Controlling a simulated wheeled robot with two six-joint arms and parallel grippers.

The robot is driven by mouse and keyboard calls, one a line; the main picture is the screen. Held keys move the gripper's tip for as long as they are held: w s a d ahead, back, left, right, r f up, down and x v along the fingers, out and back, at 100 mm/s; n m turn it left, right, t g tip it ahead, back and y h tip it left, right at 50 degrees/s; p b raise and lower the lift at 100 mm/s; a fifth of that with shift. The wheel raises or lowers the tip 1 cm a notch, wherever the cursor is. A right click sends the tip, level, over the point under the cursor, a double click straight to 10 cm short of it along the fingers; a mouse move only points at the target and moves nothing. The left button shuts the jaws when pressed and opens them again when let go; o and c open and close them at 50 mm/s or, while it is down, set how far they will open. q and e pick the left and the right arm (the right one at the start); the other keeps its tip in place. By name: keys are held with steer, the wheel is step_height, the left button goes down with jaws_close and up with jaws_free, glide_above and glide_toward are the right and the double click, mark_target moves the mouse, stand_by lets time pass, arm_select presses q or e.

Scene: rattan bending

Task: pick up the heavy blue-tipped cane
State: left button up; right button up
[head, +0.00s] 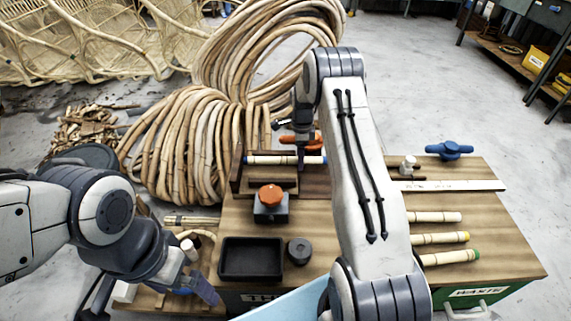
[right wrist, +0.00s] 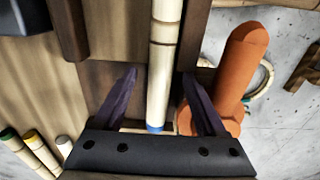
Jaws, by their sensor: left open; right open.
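The blue-tipped cane (head: 280,160) lies level in a wooden holder (head: 236,175) at the back of the workbench, its blue end to the right. My right gripper (head: 301,155) reaches down over the cane near that end, partly hidden by my arm. In the right wrist view the cane (right wrist: 160,75) runs between the two open dark fingers of my right gripper (right wrist: 158,95), with a gap on each side. Its blue tip (right wrist: 155,128) shows close to the gripper's palm. My left gripper (head: 200,287) is open, low at the bench's left front.
White-tipped (head: 434,217), yellow-tipped (head: 440,238) and green-tipped (head: 450,257) canes lie at the right. An orange-handled object (right wrist: 235,75) stands close beside the right finger. A black tray (head: 250,275), a black cylinder (head: 299,250) and an orange knob (head: 270,196) occupy the bench's middle.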

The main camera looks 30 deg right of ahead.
jaws_close()
steer(key=shift+r, duration=0.1)
